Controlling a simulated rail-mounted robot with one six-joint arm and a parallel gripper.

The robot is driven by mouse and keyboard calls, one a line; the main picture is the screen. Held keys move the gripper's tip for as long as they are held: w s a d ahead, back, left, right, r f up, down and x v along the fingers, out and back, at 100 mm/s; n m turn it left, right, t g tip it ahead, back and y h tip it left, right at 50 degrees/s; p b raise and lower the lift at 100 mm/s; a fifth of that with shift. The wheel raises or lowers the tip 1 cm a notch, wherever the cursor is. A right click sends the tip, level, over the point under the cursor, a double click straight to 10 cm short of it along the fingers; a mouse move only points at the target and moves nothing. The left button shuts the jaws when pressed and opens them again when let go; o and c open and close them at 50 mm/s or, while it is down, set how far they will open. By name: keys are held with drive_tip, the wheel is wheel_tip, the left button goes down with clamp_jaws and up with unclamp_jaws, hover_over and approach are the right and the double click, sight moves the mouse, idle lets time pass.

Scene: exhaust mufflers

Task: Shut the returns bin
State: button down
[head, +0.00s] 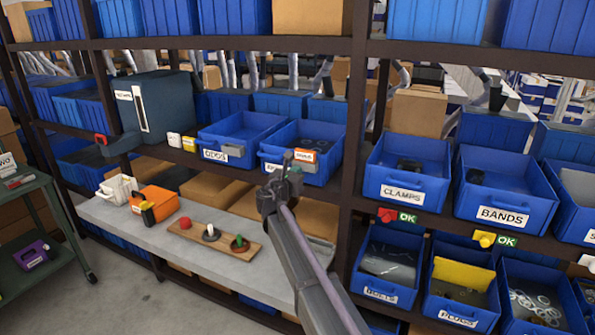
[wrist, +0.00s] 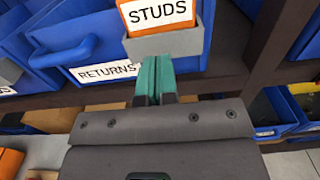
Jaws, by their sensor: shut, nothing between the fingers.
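The returns bin (head: 310,135) is a blue open-topped bin on the middle shelf, just left of the dark upright. Its front shows in the wrist view (wrist: 110,52), with a RETURNS label and a blue handle. A grey holder with a STUDS card (head: 304,156) is on the right part of its front; the card also shows in the wrist view (wrist: 158,14). My gripper (head: 289,158) is in front of the bin and hides part of its label. In the wrist view its green fingers (wrist: 155,72) are together, at the holder's lower edge. I cannot tell whether they touch.
The ODDS bin (head: 240,135) stands close on the left. The dark upright (head: 352,130) and the CLAMPS bin (head: 405,170) are on the right. Below is a grey bench (head: 190,250) with an orange box (head: 155,203) and a wooden board (head: 214,238) holding small coloured pieces.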

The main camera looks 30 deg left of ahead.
drive_tip(key=s, duration=1.2)
drive_tip(key=shift+d, duration=0.15)
drive_tip(key=s+d+f+m+g+h, duration=0.2)
drive_tip(key=d+f+m+g, duration=0.25)
drive_tip(key=d+m, duration=0.45)
drive_tip(key=s+d+f+m+g+h, duration=0.1)
drive_tip(key=s+d+f+m+g, duration=0.2)
drive_tip(key=d+f+m, duration=0.55)
drive_tip(key=s+d+f+m+g+h, duration=0.15)
drive_tip(key=d+m+g, duration=0.4)
drive_tip(key=d, duration=0.75)
drive_tip(key=s+d+f+m+g+y, duration=0.1)
drive_tip(key=s+d+m, duration=0.3)
drive_tip(key=d, duration=0.5)
drive_tip(key=s+d+m+g+y, duration=0.1)
drive_tip(key=d+m, duration=0.4)
drive_tip(key=d, duration=0.5)
drive_tip(key=s+d+f+m+g+y, duration=0.1)
drive_tip(key=s+d+m+g, duration=0.2)
drive_tip(key=s+d, duration=0.3)
drive_tip(key=d+m, duration=0.1)
drive_tip(key=d, duration=0.2)
drive_tip(key=shift+s+d+f+m, duration=0.3)
drive_tip(key=shift+d+f, duration=0.05)
